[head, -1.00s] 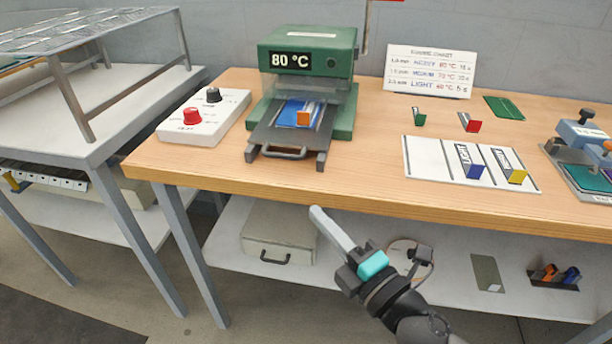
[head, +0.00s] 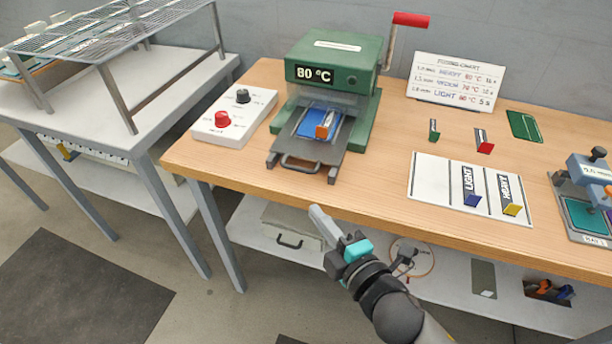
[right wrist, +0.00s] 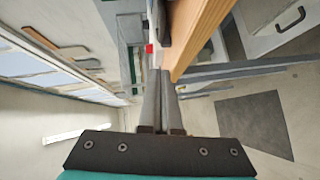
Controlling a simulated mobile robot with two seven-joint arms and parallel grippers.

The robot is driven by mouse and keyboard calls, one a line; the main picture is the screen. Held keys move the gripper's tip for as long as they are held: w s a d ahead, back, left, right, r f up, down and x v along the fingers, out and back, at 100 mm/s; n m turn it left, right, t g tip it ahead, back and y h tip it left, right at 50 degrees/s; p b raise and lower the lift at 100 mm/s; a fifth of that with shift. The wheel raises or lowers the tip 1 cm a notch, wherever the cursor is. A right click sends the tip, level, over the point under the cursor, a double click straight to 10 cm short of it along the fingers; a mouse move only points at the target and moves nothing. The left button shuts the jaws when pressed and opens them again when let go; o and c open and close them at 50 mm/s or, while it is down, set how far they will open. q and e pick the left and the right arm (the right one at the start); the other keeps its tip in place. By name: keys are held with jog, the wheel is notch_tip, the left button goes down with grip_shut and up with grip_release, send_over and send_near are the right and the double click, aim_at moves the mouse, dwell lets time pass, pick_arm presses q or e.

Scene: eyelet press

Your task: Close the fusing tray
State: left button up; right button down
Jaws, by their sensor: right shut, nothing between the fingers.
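The fusing tray (head: 295,150) is pulled out at the front of the green press (head: 335,62), which reads 80 °C. A dark loop handle (head: 299,166) is on the tray's front edge. A blue piece (head: 312,123) and an orange-fronted tab (head: 325,126) sit on the tray. My right gripper (head: 316,212) is shut and empty, in front of the table edge, below and apart from the tray handle. It also shows in the right wrist view (right wrist: 160,85), pointing toward the wooden table edge. My left gripper is not in view.
A white control box (head: 236,117) with red and black knobs stands left of the press. A red-handled lever (head: 410,19) rises at its right. A white card board (head: 430,184) with coloured tabs lies to the right. The table's front edge (head: 370,210) lies near my gripper.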

jog(key=b, duration=0.1)
send_near(296, 170)
jog(key=w+a, duration=0.1)
jog(key=a, duration=0.3)
jog(key=w, duration=0.2)
jog(key=w+d, duration=0.1)
jog(key=shift+f, duration=0.4)
jog(key=shift+w+f+b, duration=0.1)
jog(key=shift+w+b, duration=0.2)
jog(key=shift+w, duration=0.2)
jog(key=shift+d, duration=0.1)
